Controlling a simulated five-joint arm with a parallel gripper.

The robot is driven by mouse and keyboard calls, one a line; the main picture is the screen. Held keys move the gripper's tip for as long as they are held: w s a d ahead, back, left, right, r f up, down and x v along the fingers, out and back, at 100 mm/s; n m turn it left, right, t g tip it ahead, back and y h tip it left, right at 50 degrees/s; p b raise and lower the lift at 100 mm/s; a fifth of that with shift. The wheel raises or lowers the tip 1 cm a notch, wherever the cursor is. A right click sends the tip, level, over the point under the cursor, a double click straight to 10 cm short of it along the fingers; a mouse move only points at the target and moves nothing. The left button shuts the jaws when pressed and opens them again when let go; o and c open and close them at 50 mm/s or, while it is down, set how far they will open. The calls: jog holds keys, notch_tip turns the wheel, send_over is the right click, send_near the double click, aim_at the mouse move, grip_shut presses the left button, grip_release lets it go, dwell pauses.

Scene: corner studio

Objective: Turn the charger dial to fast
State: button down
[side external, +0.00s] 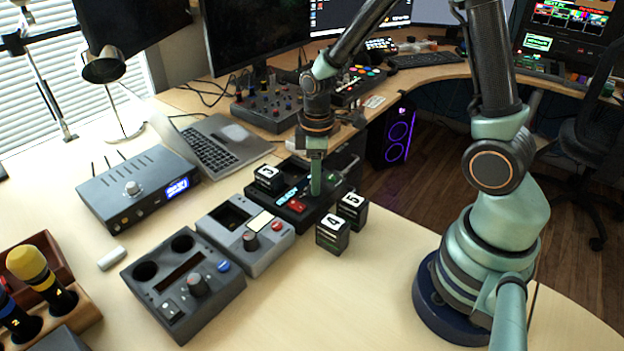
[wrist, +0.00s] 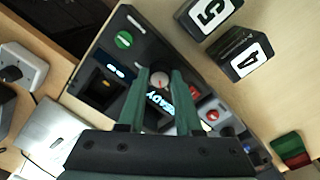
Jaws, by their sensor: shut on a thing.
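The black charger (side external: 291,213) stands on the desk, with a lit display (side external: 287,197) and a red button (side external: 296,205). Its dial (wrist: 160,77) shows in the wrist view as a small round knob with a pale top and a red mark, beside a display reading "READY" (wrist: 160,104). My gripper (side external: 316,190) points straight down over the charger. In the wrist view my gripper's two green fingers (wrist: 160,82) stand on either side of the dial, shut on it. The fingers hide the dial in the side external view. I cannot read the dial's setting.
Blocks numbered 4 (side external: 333,234) and 5 (side external: 352,209) stand just in front of the charger. Another numbered block (side external: 268,178) sits at its left end. Grey units with knobs (side external: 262,258) (side external: 208,303) stand nearby. The desk's front right is clear.

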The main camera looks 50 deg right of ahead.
jog(key=m, duration=0.4)
jog(key=shift+m, duration=0.3)
jog(key=shift+a+m, duration=0.15)
jog(key=shift+m, duration=2.05)
jog(key=c, duration=0.6)
grip_release()
notch_tip(320, 180, up, 12)
jog(key=shift+r, duration=0.1)
